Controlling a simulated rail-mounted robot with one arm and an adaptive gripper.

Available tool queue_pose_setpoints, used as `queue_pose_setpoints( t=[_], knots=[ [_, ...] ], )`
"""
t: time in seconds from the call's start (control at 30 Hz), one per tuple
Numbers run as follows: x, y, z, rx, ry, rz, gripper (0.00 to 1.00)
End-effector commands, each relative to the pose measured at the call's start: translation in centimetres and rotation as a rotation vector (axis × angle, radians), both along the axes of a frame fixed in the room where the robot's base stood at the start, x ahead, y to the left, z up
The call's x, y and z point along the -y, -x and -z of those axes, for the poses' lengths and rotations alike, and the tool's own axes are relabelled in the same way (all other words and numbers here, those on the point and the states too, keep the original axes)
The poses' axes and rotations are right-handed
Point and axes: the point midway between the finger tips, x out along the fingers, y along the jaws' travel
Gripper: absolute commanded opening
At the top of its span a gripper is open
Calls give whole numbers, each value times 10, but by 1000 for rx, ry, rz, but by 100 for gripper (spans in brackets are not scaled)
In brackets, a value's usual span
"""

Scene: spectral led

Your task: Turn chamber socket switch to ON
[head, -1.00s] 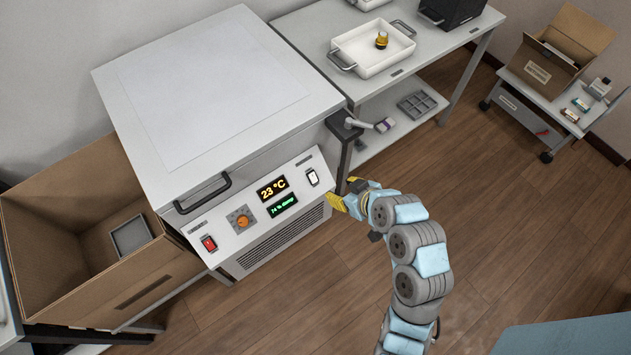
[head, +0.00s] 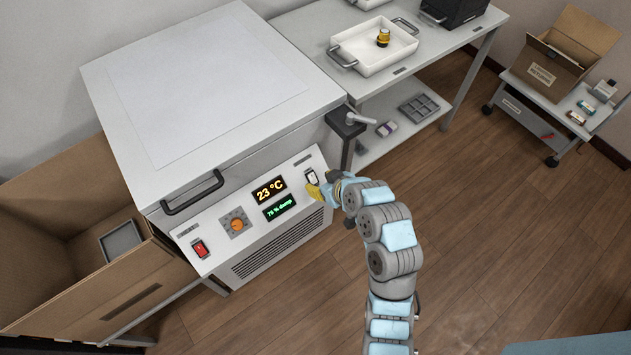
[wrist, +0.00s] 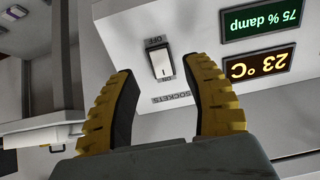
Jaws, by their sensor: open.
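The sockets switch (head: 312,177) is a white rocker at the right end of the chamber's front panel. In the wrist view the panel appears upside down, and the switch (wrist: 162,66) has OFF printed above it, ON below it and a SOCKETS label under that. Which side of the rocker is pressed is hard to tell. My gripper (head: 318,190) is close to the panel beside the switch. In the wrist view its yellow-backed, dark-padded fingers (wrist: 160,70) are spread, one to each side of the switch. Nothing is between them but the view of the panel.
The panel also has a red switch (head: 200,248), an orange knob (head: 237,225) and lit displays (head: 270,190). A dark bracket with a handle (head: 346,121) juts out above my gripper. An open cardboard box (head: 75,290) stands left.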

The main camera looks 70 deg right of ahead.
Motion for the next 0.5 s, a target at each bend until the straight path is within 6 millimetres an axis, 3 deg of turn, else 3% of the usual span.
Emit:
queue_pose_setpoints(
  t=[0.13,0.5],
  knots=[
    [7,-12,15,-2,-3,-3,49],
    [14,-23,26,0,1,-1,49]
  ],
)
